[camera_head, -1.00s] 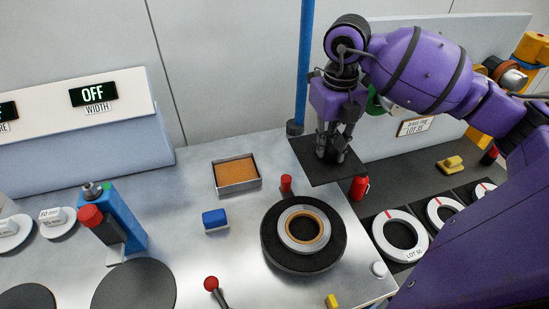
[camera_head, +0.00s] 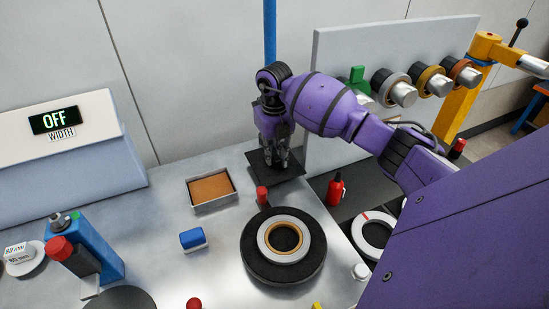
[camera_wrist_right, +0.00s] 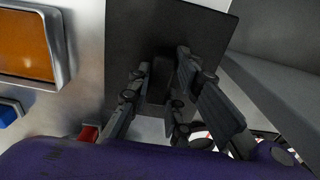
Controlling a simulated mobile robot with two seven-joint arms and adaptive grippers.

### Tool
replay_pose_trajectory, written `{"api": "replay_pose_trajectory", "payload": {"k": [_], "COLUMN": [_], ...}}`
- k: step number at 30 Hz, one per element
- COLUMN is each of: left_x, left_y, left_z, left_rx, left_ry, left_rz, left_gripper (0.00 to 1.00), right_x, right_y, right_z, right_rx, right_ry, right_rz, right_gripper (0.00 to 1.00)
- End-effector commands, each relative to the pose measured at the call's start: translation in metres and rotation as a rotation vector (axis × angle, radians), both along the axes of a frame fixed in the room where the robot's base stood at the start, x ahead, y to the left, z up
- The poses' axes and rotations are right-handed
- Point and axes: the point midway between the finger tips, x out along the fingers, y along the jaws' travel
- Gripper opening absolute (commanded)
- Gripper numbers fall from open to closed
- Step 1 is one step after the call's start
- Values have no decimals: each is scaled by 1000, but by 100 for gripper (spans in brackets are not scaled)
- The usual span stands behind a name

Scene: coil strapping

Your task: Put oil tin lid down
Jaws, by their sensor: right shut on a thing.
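The oil tin (camera_head: 212,189) is an open, shallow metal box with an orange-brown inside, on the grey bench. It also shows at the left of the right wrist view (camera_wrist_right: 28,45). The lid (camera_head: 290,174) looks like a flat dark square plate with a dark upright grip. My right gripper (camera_head: 275,162) points down and is shut on that grip; its fingers also show in the wrist view (camera_wrist_right: 160,85) over the plate (camera_wrist_right: 128,30). The lid is right of and behind the tin, low over the bench's back corner. I cannot tell whether it touches the bench. My left gripper is out of view.
A red peg (camera_head: 262,196) stands just in front of the lid. A black turntable with rings (camera_head: 268,272) is nearer me. A blue block (camera_head: 193,239) lies in front of the tin. A blue pole (camera_head: 270,40) rises behind; a red bottle (camera_head: 336,190) stands at right.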

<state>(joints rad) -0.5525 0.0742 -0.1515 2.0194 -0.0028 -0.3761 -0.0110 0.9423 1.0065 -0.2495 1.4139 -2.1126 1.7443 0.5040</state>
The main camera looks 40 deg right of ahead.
Motion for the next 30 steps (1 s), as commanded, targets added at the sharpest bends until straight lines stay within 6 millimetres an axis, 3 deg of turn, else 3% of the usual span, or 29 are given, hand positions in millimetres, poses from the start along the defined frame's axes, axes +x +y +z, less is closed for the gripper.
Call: {"api": "replay_pose_trajectory", "payload": {"k": [3,14,15,19,30], "left_x": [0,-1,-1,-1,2], "left_y": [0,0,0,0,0], "left_z": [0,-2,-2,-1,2], "left_rx": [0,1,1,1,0], "left_ry": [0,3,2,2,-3], "left_rz": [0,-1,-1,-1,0], "left_gripper": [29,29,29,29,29], "right_x": [-1,0,-1,-1,0], "right_y": [0,0,0,0,0], "right_z": [-13,-17,-17,-17,-12], "right_rx": [1,0,0,0,1], "right_ry": [0,0,0,-1,-2], "right_rz": [1,0,0,0,0], "right_gripper": [0,0,21,37,37]}}
